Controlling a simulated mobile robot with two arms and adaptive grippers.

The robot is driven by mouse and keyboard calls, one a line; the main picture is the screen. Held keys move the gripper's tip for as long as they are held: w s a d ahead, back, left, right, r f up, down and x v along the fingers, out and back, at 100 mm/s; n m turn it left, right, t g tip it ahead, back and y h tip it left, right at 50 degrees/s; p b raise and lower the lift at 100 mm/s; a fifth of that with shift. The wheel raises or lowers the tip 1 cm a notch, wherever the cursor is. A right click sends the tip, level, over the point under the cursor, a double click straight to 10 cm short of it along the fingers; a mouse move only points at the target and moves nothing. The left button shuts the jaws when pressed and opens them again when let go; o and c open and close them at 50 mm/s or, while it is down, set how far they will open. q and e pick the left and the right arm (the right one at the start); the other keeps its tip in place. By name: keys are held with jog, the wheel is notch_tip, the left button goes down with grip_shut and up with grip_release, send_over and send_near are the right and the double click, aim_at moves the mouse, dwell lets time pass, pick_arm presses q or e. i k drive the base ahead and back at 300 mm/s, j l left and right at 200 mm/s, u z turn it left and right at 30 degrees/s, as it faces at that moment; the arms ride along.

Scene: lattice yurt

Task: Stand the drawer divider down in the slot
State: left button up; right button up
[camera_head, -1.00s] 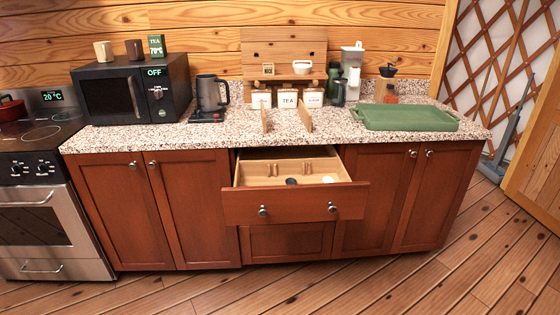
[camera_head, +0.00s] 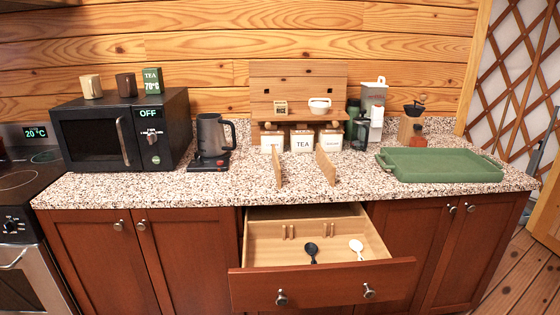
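Two thin light-wood divider boards stand upright on the speckled counter, a left divider (camera_head: 278,168) and a right divider (camera_head: 326,166), in front of the white canisters. Below them the drawer (camera_head: 322,288) is pulled open. A dark spoon (camera_head: 312,252) and a white spoon (camera_head: 357,248) lie on the drawer floor. No divider stands in the drawer. Neither of my grippers is in view.
A kettle (camera_head: 212,140) and a black microwave (camera_head: 124,132) stand left on the counter. A green tray (camera_head: 440,165) lies at the right. White canisters (camera_head: 302,141) stand behind the dividers, under a small wooden shelf (camera_head: 298,100). The counter's front edge overhangs the drawer's back.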

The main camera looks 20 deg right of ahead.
aim_at(276, 272)
jog(key=l, duration=0.5)
jog(key=i+l, duration=0.15)
jog(key=l, duration=0.85)
jog(key=j+z, duration=0.15)
jog(key=j, duration=0.3)
jog(key=k+j+z, duration=0.15)
jog(key=j, duration=0.25)
jog(key=k+j+z, duration=0.15)
jog(key=j, duration=0.25)
jog(key=k+j+z, duration=0.15)
jog(key=j, duration=0.3)
jog(key=k+j+z, duration=0.15)
jog(key=j, duration=0.2)
jog(key=k+j+z, duration=0.1)
jog(key=j, duration=0.3)
jog(key=k+j+z, duration=0.15)
jog(key=k+j, duration=0.1)
jog(key=j, duration=0.1)
